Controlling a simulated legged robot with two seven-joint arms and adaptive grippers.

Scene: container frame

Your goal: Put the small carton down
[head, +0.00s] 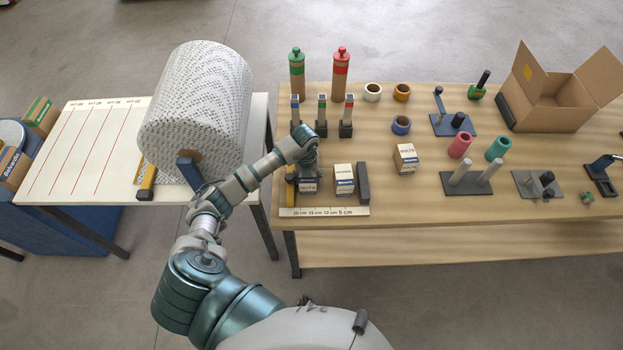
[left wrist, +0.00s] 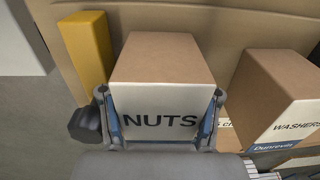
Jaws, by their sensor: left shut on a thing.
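The small carton, brown with a white label reading NUTS, shows in the left wrist view (left wrist: 160,62) between the two fingers of my left gripper (left wrist: 158,115). In the head view, my left gripper (head: 308,172) is over the front left of the wooden table and mostly covers the carton (head: 308,187). The gripper is shut on the carton, one finger on each side. The carton looks upright. Its underside is hidden, so I cannot tell whether it touches the table. My right gripper is in neither view.
A yellow block (left wrist: 85,50) stands left of the carton. A WASHERS carton (left wrist: 272,95) and a dark block (head: 363,183) stand to its right. A printed scale strip (head: 325,211) lies in front. Three small upright tools stand behind. A BOLTS carton (head: 405,158) is farther right.

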